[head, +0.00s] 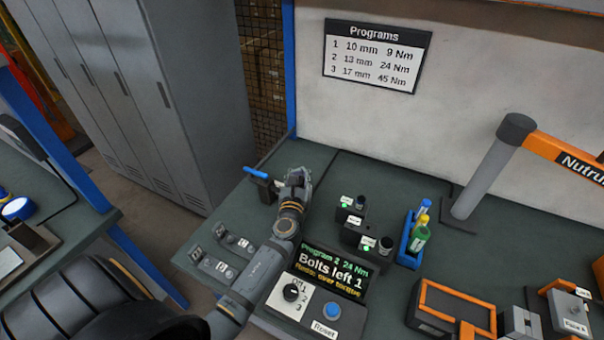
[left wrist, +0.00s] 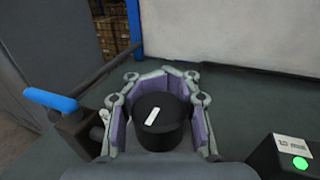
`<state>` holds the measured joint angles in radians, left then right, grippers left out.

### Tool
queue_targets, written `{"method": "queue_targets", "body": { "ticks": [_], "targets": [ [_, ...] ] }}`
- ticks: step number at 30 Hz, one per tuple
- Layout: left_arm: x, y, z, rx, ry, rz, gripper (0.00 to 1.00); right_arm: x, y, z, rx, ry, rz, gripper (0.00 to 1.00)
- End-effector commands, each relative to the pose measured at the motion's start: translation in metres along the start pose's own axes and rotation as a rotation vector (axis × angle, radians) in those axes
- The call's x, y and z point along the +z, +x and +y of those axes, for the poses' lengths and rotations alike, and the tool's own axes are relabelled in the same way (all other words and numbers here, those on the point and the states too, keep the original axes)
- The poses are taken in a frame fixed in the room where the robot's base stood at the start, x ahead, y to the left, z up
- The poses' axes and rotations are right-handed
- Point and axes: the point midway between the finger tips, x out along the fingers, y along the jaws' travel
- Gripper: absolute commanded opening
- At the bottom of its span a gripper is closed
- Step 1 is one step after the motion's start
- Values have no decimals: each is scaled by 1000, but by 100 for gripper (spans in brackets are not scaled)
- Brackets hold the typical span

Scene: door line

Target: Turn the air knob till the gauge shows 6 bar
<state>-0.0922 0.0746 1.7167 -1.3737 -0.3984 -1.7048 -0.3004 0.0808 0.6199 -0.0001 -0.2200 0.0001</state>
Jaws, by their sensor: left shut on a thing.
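The air knob (left wrist: 160,122) is black and round with a white mark on its top, and shows in the left wrist view. My left gripper (left wrist: 160,103) is shut on it, with its purple pads on both sides. In the head view my left gripper (head: 297,178) is at the back left of the bench and hides the knob. A blue lever (left wrist: 50,99) on a dark fitting is just left of the gripper. It also shows in the head view (head: 256,173). I cannot see a gauge face or its reading. My right gripper is not in view.
Small dark blocks with green lights (head: 343,205) stand right of the gripper. A display reading "Bolts left 1" (head: 333,269) and a switch box (head: 303,303) are in front. A blue bottle holder (head: 408,243) and barrier post (head: 487,172) are further right. The wall is behind.

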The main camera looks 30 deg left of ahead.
Motion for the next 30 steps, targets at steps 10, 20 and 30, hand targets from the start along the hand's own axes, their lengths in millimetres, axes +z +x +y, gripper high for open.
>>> {"method": "queue_targets", "body": {
  "ticks": [10,20,30],
  "targets": [
    [-5,-2,5,127,1,8,0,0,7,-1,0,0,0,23],
    [-5,-2,6,148,1,10,0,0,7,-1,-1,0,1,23],
    [-4,-2,6,146,1,8,39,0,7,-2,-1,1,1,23]
  ]
}}
